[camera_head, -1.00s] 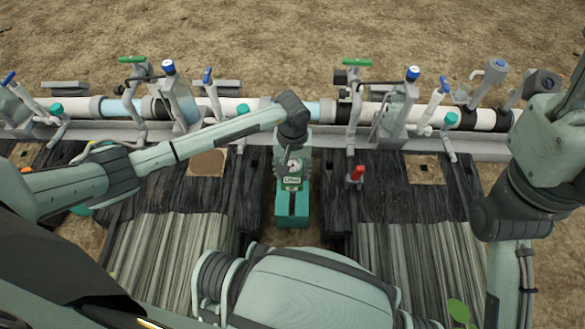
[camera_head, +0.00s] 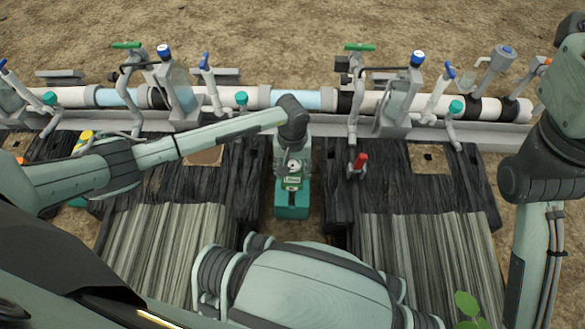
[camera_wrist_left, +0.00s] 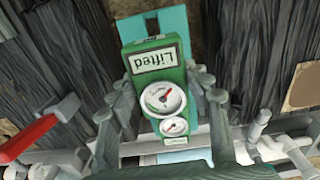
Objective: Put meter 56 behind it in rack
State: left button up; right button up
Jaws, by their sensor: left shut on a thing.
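A green meter (camera_head: 291,184) with a white label and round dials is in my left gripper (camera_head: 292,166). In the left wrist view the meter (camera_wrist_left: 151,61) shows the label "Lifted" and two white gauges with red needles. The fingers of my left gripper (camera_wrist_left: 163,120) are shut on its sides. A teal block (camera_head: 291,204) shows below and in front of the meter; the left wrist view also shows teal (camera_wrist_left: 170,22) beyond its end. I cannot tell whether meter and block touch. No number 56 is readable, and I cannot make out a rack. My right gripper is out of view.
A pipe line (camera_head: 331,99) with several upright valves and fittings runs across behind the meter. A red-handled valve (camera_head: 359,161) stands close to its right. Dark boards (camera_head: 390,180) lie on both sides of a gap of bare soil.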

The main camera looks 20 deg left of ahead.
pick_arm(q)
jog(key=shift+f, duration=0.1)
dwell(0.6)
jog(key=shift+f, duration=1.9)
jog(key=o, duration=1.3)
jog(key=shift+r+p, duration=3)
jog(key=shift+r, duration=1)
